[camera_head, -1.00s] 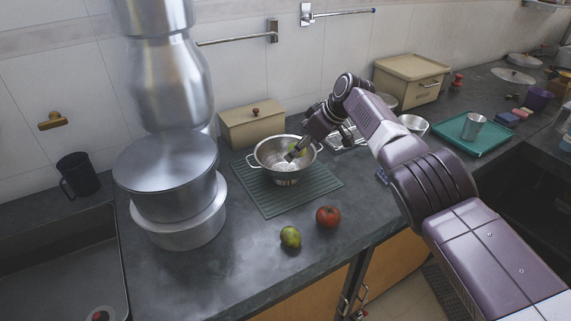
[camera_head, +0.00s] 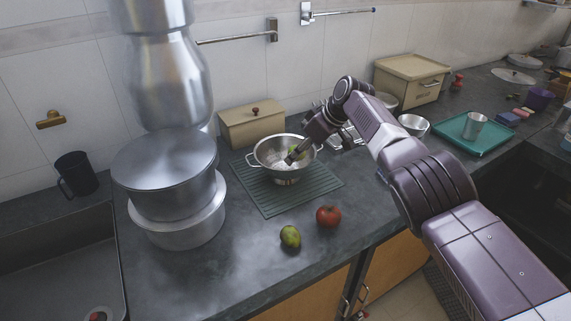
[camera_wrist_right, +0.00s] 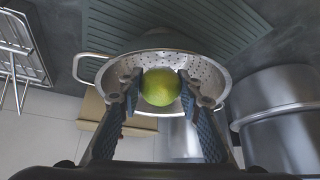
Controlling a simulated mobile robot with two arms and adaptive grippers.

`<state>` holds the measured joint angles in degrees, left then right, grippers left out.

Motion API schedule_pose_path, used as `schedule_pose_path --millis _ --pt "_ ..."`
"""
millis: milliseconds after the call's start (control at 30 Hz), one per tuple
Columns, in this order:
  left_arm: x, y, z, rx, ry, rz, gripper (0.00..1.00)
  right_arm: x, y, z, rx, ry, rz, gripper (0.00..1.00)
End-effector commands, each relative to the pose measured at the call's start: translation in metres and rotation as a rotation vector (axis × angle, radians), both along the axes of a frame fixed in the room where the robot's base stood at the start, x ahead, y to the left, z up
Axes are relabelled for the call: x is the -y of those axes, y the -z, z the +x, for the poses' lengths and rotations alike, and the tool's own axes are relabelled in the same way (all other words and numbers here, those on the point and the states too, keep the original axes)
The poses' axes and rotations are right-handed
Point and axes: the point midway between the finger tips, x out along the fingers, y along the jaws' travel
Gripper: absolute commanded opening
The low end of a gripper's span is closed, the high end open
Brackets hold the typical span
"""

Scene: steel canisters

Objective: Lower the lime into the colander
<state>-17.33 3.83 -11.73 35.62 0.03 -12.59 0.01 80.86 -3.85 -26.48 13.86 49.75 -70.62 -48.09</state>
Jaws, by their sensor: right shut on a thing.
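The lime (camera_wrist_right: 161,87) is yellow-green and sits between the two fingers of my right gripper (camera_wrist_right: 161,90) in the right wrist view. In the head view the right gripper (camera_head: 296,156) is at the colander, with part of the lime (camera_head: 298,152) showing beside it. The steel colander (camera_head: 268,164) has two handles and stands on a green ribbed mat (camera_head: 268,203). In the wrist view the perforated colander wall (camera_wrist_right: 207,72) shows behind the lime. I cannot tell whether the lime touches the colander. My left gripper is not in view.
A second green fruit (camera_head: 290,237) and a tomato (camera_head: 328,216) lie on the counter in front of the mat. Stacked steel pots (camera_head: 170,185) stand to the left. A beige box (camera_head: 250,125) is behind the colander. A teal tray (camera_head: 462,135) lies to the right.

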Motion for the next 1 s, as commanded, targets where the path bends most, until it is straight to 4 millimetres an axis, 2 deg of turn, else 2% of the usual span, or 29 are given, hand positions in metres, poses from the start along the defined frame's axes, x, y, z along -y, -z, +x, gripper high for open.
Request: schedule_pose_path --millis 1000 --pt "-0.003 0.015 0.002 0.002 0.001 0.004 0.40 0.000 0.016 0.000 0.000 0.000 0.000 0.08"
